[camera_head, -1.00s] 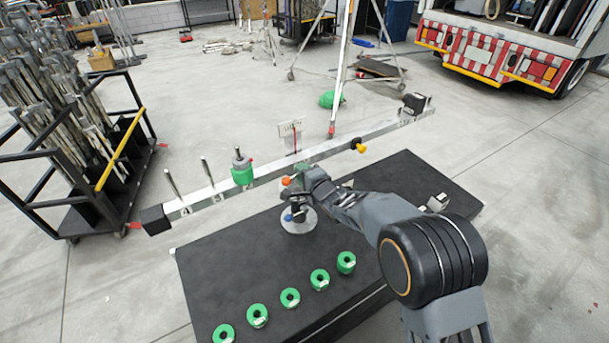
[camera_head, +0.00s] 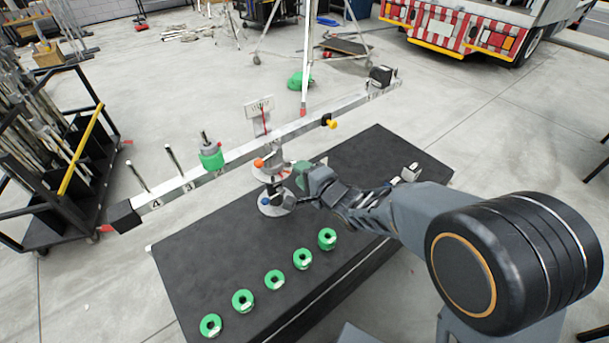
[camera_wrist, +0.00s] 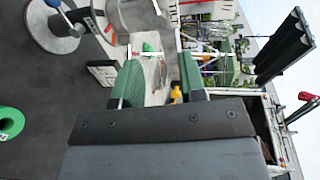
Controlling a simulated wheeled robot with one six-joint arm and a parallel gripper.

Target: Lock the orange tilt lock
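The orange tilt lock (camera_head: 259,163) is a small round knob at the middle of the balance beam, on the stand above the black table. My gripper (camera_head: 302,173) is just to its right in the head view, apart from it. In the wrist view my gripper (camera_wrist: 160,78) has its two green-padded fingers spread, with no object held between them. A blue knob (camera_head: 267,202) sits lower on the stand's round base (camera_head: 277,208). The stand's base also shows at the top left of the wrist view (camera_wrist: 62,40). I cannot clearly make out the orange lock's setting.
The long beam (camera_head: 240,153) crosses above the table (camera_head: 220,245), carrying a green weight (camera_head: 211,158) and a yellow knob (camera_head: 329,122). Several green ring weights (camera_head: 274,280) lie along the table's front. A rack of poles (camera_head: 40,150) stands at the left.

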